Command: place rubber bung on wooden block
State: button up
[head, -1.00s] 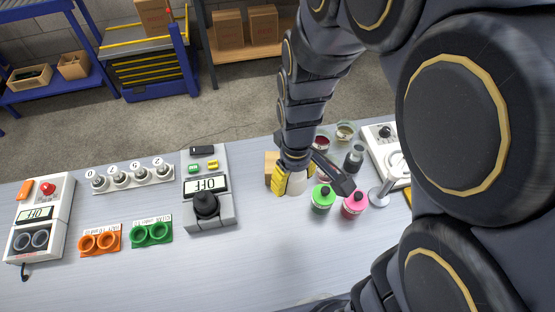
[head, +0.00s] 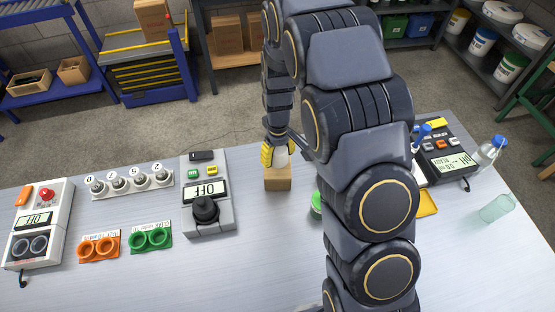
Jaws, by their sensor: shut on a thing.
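The wooden block (head: 278,180) is a small tan box on the table, right of the grey device with the black knob. My gripper (head: 276,158) is at the top of the block in the picture, with a yellow finger on its left side. It is shut on a pale, whitish rubber bung (head: 282,159), which shows just beside the yellow finger. The bung appears over or just behind the block's top. I cannot tell whether it touches the block. The other finger is mostly hidden.
The grey device (head: 207,205) stands close left of the block. Orange rings (head: 98,246) and green rings (head: 151,237) lie further left. A green-topped bottle (head: 316,203) is partly hidden by my arm. The front table is clear.

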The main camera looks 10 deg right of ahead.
aim_at(278, 162)
jog(key=shift+w+f, duration=0.15)
jog(key=shift+f, duration=0.8)
jog(key=shift+w+f, duration=0.1)
jog(key=shift+f, duration=0.85)
jog(key=shift+f, duration=0.1)
jog(key=o, duration=1)
